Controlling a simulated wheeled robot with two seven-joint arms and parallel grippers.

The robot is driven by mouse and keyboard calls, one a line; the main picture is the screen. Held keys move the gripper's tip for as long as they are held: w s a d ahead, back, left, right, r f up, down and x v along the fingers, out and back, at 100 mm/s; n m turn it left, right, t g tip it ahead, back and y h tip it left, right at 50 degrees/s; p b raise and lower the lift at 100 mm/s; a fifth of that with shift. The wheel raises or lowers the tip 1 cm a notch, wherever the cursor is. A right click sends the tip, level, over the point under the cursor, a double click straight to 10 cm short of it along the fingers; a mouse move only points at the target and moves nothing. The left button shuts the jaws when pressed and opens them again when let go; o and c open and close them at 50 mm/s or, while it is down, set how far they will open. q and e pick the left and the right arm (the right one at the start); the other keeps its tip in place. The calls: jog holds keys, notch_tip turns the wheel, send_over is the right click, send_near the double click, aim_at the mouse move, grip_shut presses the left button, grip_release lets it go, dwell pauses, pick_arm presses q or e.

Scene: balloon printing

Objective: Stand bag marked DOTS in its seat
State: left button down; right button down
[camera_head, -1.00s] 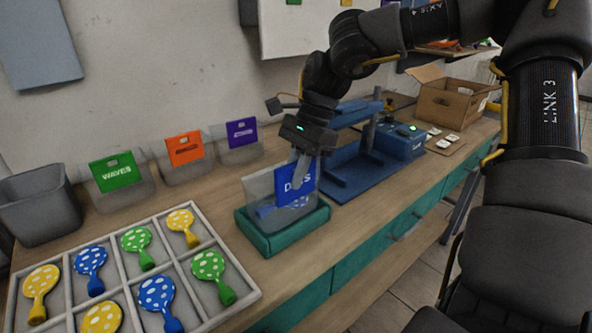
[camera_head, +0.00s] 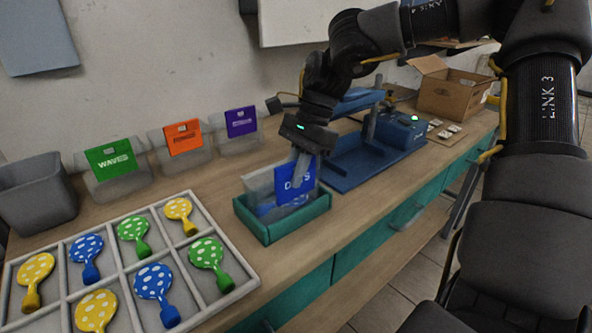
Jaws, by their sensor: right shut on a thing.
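The clear bag marked DOTS (camera_head: 257,184) has a blue header card (camera_head: 296,190) and blue balloons inside. My right gripper (camera_head: 299,170) comes down from above and is shut on the bag at its blue card. The bag is within the teal open-topped tray (camera_head: 268,236) and leans somewhat. The tray's front wall hides the bag's bottom, so I cannot tell whether it touches the tray floor. My left gripper is not in view.
Bags with green WAVES (camera_head: 112,160), orange (camera_head: 183,138) and purple (camera_head: 241,123) cards stand along the wall. A divided tray (camera_head: 240,283) of dotted balloons lies front left, a grey bin (camera_head: 38,200) behind it. A blue press (camera_head: 365,160) and cardboard box (camera_head: 450,95) are to the right.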

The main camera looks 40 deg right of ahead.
jog(key=c, duration=1.4)
grip_release()
jog(key=s+r+p, duration=0.3)
jog(key=r+p, duration=0.1)
jog(key=r, duration=0.3)
jog(key=shift+p, duration=0.3)
